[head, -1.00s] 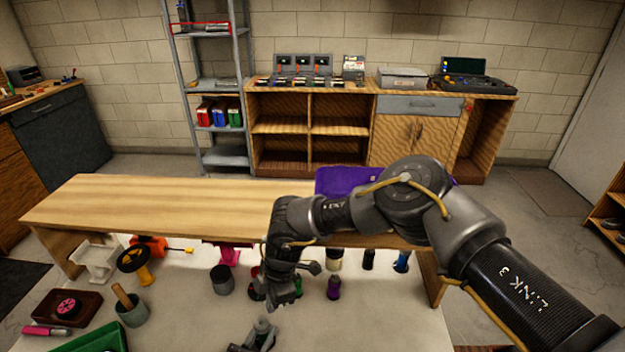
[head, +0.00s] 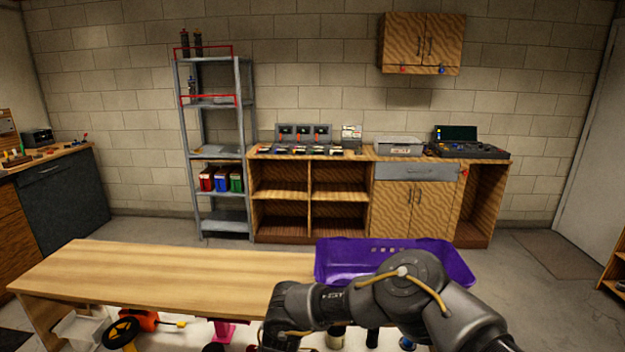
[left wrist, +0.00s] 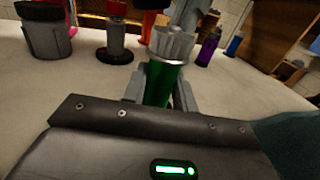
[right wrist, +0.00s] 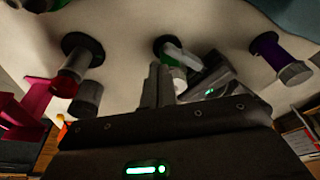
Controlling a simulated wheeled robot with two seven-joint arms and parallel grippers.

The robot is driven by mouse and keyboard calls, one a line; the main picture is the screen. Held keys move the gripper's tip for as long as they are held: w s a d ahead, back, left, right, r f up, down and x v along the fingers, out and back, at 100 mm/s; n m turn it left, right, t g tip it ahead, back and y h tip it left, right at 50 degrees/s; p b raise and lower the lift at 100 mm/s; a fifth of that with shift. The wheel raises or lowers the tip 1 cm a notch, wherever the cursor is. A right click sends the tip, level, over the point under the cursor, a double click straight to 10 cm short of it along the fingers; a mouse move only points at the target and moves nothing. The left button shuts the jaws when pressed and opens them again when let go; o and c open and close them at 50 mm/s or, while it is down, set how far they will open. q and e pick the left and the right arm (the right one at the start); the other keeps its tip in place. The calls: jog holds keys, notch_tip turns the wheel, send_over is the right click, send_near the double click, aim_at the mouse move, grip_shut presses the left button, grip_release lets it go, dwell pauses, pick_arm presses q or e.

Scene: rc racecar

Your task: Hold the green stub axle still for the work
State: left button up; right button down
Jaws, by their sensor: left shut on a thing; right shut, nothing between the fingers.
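The green stub axle (left wrist: 162,80), a green cylinder with a ribbed silver-grey top, stands between the fingers of my left gripper (left wrist: 158,94) in the left wrist view. That gripper is shut on it. In the right wrist view the axle (right wrist: 172,52) shows beyond my right fingers, partly hidden, with my left gripper beside it. My right gripper (right wrist: 160,88) is shut and empty, pointing toward the axle; the gap between them is hard to judge. In the head view both gripper tips are out of the picture; only my right arm shows.
Around the axle, a dark grey cup (left wrist: 47,35), a red-and-grey part on a black base (left wrist: 116,45) and a purple part (left wrist: 208,47) stand on the pale work surface. A wooden bench top (head: 170,275) and a purple bin (head: 335,262) lie beyond.

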jog(key=shift+s+a, duration=0.15)
jog(key=shift+s, duration=0.05)
dwell(0.3)
jog(key=shift+s, duration=0.15)
pick_arm(q)
jog(key=shift+d, duration=0.1)
pick_arm(e)
jog(key=shift+s+d, duration=0.45)
jog(key=shift+s, duration=0.2)
jog(key=shift+w+d, duration=0.1)
jog(key=shift+d, duration=0.05)
jog(key=shift+w+d, duration=0.1)
jog(key=shift+d, duration=0.15)
jog(key=a+v, duration=0.1)
jog(key=v, duration=0.4)
jog(key=shift+s+r, duration=0.2)
jog(key=shift+r, duration=0.35)
